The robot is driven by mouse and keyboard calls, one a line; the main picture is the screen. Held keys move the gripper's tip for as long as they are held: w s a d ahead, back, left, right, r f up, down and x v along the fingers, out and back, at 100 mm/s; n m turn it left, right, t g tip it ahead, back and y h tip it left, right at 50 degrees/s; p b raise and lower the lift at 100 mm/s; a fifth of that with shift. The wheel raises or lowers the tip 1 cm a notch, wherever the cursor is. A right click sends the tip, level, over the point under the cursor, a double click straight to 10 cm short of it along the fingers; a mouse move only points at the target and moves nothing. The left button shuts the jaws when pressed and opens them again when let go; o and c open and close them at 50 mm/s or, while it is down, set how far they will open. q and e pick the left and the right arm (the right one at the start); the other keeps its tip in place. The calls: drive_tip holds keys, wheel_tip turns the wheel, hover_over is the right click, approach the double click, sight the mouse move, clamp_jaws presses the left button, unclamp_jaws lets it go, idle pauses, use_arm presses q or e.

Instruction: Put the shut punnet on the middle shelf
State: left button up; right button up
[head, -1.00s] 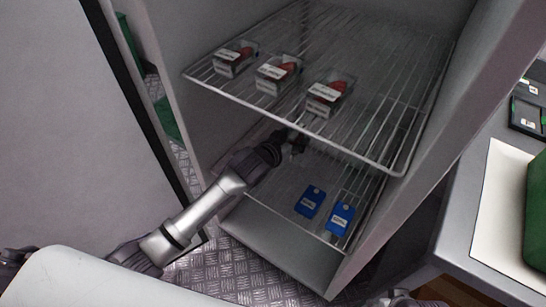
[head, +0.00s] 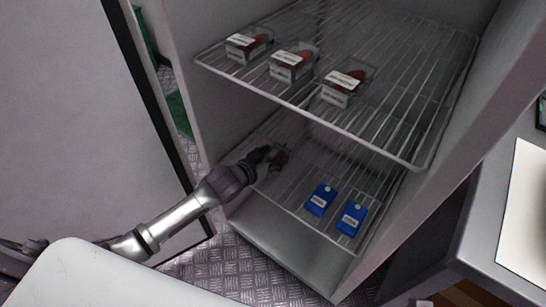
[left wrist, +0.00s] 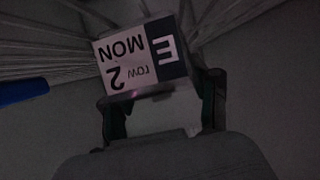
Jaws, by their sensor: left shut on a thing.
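My left gripper (head: 270,155) reaches into the cabinet, below the upper wire shelf (head: 385,150) and over the left part of the lower wire shelf (head: 283,190). It is shut on a punnet (head: 279,158), which looks small and dark in the head view. In the left wrist view the punnet's label (left wrist: 138,58) shows between the fingers, upside down, reading "E", "MON" and "row 2". I cannot tell whether the punnet touches the lower shelf. Its lid is not clearly visible. My right gripper cannot be made out.
Three labelled punnets, left (head: 248,45), middle (head: 292,63) and right (head: 342,88), stand along the upper shelf's front. Two blue tagged blocks (head: 320,200) (head: 351,218) lie on the lower shelf's right front. The cabinet's right wall (head: 415,185) bounds the opening. A counter (head: 490,215) stands at right.

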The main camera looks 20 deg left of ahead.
use_arm(q)
drive_tip(key=o, duration=1.3)
drive_tip(key=shift+o, duration=0.2)
use_arm(e)
drive_tip(key=shift+w, duration=0.1)
use_arm(q)
drive_tip(key=shift+s+r, duration=0.15)
drive_tip(key=p+v, duration=0.2)
drive_tip(key=v, duration=0.4)
drive_tip(key=shift+s+a+r, duration=0.1)
drive_tip(key=shift+s+r, duration=0.05)
drive_tip(key=shift+r, duration=0.05)
drive_tip(key=s+f+n+g+y, duration=0.1)
drive_tip(key=s+f+g+y, duration=0.1)
drive_tip(key=s, duration=1.1)
drive_tip(key=s+a+f+n+g+y+p, duration=0.1)
drive_tip(key=s+f+g, duration=0.3)
drive_tip(key=s, duration=0.9)
drive_tip(key=g+y, duration=0.1)
drive_tip(key=g, duration=0.2)
drive_tip(key=shift+g, duration=0.3)
use_arm(e)
drive_tip(key=x, duration=0.3)
drive_tip(key=shift+w+a+f, duration=0.1)
drive_tip(key=shift+w+f, duration=0.05)
drive_tip(key=shift+f, duration=0.05)
